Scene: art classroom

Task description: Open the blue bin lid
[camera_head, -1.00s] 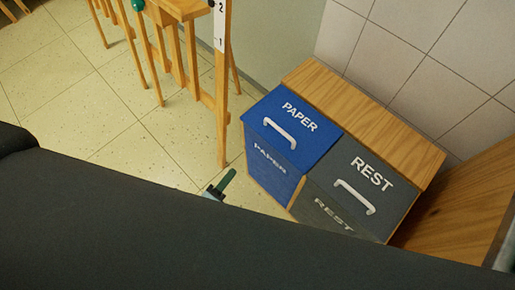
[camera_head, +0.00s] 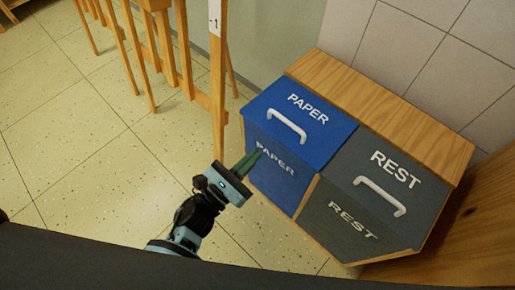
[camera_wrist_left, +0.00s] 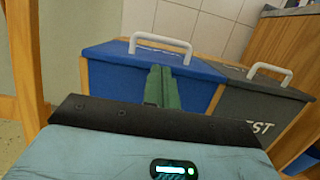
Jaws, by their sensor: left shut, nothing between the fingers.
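The blue bin lid (camera_head: 300,118), marked PAPER, lies closed on the blue bin (camera_head: 270,172). Its white handle (camera_head: 287,126) stands up from the lid; the handle also shows in the left wrist view (camera_wrist_left: 160,44). My left gripper (camera_head: 254,157) is shut and empty. Its green fingertips are in front of the bin's upper front, below the lid's front edge and handle in the head view. In the left wrist view the fingers (camera_wrist_left: 162,86) point toward the lid, just below the handle. I cannot tell whether they touch the bin. My right gripper is not in view.
A grey REST bin (camera_head: 385,185) with its own white handle adjoins on the right. A wooden easel (camera_head: 218,90) stands close to the left of the blue bin. A tiled wall (camera_head: 420,60) is behind. Open floor (camera_head: 90,150) lies to the left.

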